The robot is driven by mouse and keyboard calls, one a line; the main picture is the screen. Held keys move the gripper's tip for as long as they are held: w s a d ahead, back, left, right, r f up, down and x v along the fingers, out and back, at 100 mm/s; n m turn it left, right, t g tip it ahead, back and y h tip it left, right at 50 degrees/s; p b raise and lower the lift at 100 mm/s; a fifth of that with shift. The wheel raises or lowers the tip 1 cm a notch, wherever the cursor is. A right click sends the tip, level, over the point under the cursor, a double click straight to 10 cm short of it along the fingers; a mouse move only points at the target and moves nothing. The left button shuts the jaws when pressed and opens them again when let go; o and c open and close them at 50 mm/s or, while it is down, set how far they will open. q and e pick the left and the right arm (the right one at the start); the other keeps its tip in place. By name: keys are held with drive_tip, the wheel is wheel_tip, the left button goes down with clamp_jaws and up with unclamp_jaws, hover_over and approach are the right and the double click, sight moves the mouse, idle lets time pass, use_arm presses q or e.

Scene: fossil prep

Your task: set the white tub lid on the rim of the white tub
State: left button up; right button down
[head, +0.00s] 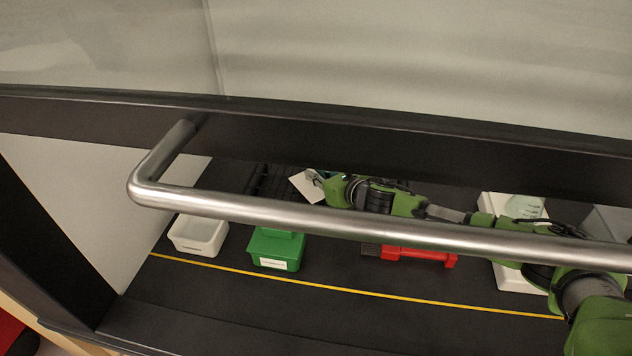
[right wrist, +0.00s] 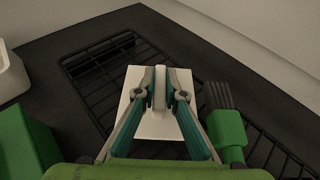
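The white tub (head: 187,247) stands at the left of the dark work surface, open at the top. Its edge also shows at the far left of the right wrist view (right wrist: 10,78). The white tub lid (head: 303,188) is a flat white plate over the black wire rack; in the right wrist view it shows under my fingers (right wrist: 150,124). My right gripper (right wrist: 163,86) has its fingers on both sides of the lid's upright grip and looks shut on it. I cannot tell whether the lid touches the rack. My left gripper is not in view.
A green box (head: 275,253) stands right of the tub, between it and a red tool (head: 418,255). A metal bar (head: 330,221) crosses the head view in front. The wire rack (right wrist: 95,72) lies at the back, with a green-handled fork-like tool (right wrist: 228,128) beside the lid.

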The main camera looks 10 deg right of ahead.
drive_tip(key=shift+r, duration=0.1)
idle(0.3)
drive_tip(key=shift+r, duration=0.45)
wheel_tip(320, 180, up, 2)
drive_tip(key=shift+r, duration=0.2)
drive_tip(key=s+a+r+b, duration=0.1)
drive_tip(key=s+a+r, duration=0.1)
drive_tip(key=s+r, duration=0.2)
drive_tip(key=s+a+r+b, duration=0.1)
drive_tip(key=s+a+r, duration=0.2)
drive_tip(key=s, duration=0.6)
wheel_tip(320, 180, up, 3)
drive_tip(key=shift+a+f, duration=0.2)
drive_tip(key=shift+a, duration=0.05)
